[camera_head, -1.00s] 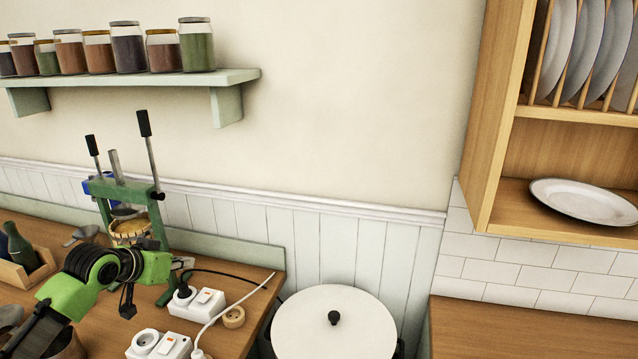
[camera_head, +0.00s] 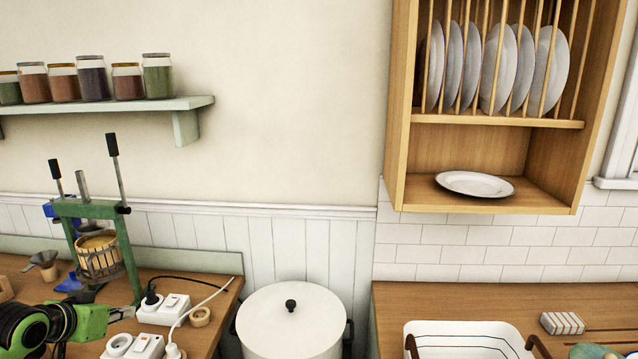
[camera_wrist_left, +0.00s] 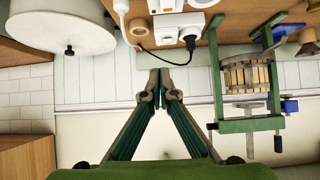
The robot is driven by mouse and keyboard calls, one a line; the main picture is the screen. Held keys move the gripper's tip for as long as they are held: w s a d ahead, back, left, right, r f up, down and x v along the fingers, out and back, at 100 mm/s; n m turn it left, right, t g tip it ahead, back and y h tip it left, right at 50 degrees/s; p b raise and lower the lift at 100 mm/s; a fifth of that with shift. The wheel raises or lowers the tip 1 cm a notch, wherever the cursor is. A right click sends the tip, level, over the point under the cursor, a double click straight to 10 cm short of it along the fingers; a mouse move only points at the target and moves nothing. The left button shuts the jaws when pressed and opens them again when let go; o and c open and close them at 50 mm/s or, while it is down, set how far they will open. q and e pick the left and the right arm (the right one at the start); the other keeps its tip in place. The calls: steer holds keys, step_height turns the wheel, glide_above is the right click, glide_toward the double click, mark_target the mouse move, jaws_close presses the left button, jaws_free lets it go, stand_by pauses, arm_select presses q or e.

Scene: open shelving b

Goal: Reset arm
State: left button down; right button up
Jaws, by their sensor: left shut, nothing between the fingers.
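Beyond the tips are the white wall panelling and the counter edge. My right gripper is in neither view.
A green fruit press (camera_head: 98,245) and white socket blocks (camera_head: 163,308) with cables stand on the left counter. A large white lidded pot (camera_head: 290,325) stands in the middle. A plate rack (camera_head: 400,110) hangs above the right counter (camera_head: 600,300), which holds a white dish basin (camera_head: 465,329).

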arm_select(q)
steer(key=s+d+f+m+g, duration=0.2)
steer(key=s+d+f+g, duration=0.2)
steer(key=s+d+f, duration=1.4)
steer(key=s+d+f+n+g, duration=0.1)
steer(key=s+d+f+g, duration=0.1)
steer(key=s, duration=0.7)
steer(key=s+d+f+g, duration=0.1)
steer(key=s+d, duration=0.1)
steer(key=s, duration=0.6)
steer(key=s+f+g+b, duration=0.1)
steer(key=s+f+b, duration=0.15)
steer(key=f, duration=2.85)
steer(key=s+a+f+g+y+b, duration=0.1)
steer(key=s+a+f, duration=0.2)
steer(key=s+f, duration=1.2)
steer(key=shift+s+f+g, duration=0.3)
steer(key=shift+s, duration=0.75)
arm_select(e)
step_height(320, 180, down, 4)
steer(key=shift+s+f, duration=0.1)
